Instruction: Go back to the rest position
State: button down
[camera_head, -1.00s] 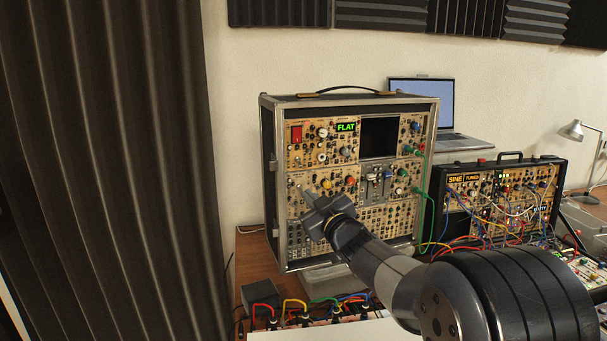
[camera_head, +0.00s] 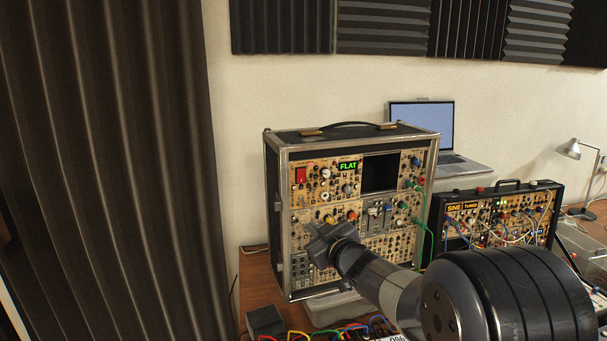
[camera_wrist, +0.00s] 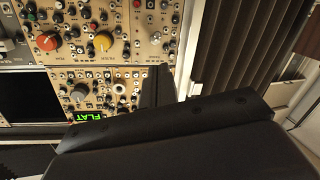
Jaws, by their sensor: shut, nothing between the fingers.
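My gripper (camera_head: 309,232) is at the end of my arm, in front of the lower left part of the upright modular synth case (camera_head: 432,170) in the head view. Its fingers look closed and hold nothing. The gripper overlaps the panel in the picture; I cannot tell how far it is from the knobs. The case has a lit green FLAT display (camera_head: 348,166), a red switch and a dark screen. In the wrist view the FLAT display (camera_wrist: 90,117) appears upside down, with orange and yellow knobs above it.
A second synth case (camera_head: 508,186) with patch cables stands at the right, with a laptop (camera_head: 421,124) behind and a lamp (camera_head: 568,149) beyond. Coloured cables and a dark box (camera_head: 265,320) lie at the front. A dark curtain (camera_head: 105,170) hangs at the left.

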jog(key=shift+g, duration=0.5)
jog(key=shift+r+p+v, duration=0.2)
jog(key=shift+p+v, duration=0.35)
jog(key=shift+v, duration=0.4)
jog(key=shift+r+p+v, duration=0.25)
jog(key=shift+p+v, duration=0.3)
jog(key=shift+v, duration=0.4)
jog(key=shift+r+p+v, duration=0.2)
jog(key=shift+p+v, duration=0.35)
jog(key=shift+v, duration=0.4)
jog(key=shift+w+a, duration=0.1)
jog(key=shift+a, duration=0.1)
jog(key=w+a+f+t+b, duration=0.2)
jog(key=w+f+b, duration=0.2)
jog(key=b, duration=0.6)
jog(key=shift+w+a+y, duration=0.25)
jog(key=shift+w+y, duration=0.05)
jog(key=shift+w, duration=0.3)
jog(key=b, duration=0.3)
jog(key=shift+f+t, duration=0.3)
jog(key=f+t+b, duration=0.1)
jog(key=b, duration=0.5)
jog(key=shift+s+f+y, duration=0.1)
jog(key=shift+f+y, duration=0.1)
jog(key=shift+y, duration=0.2)
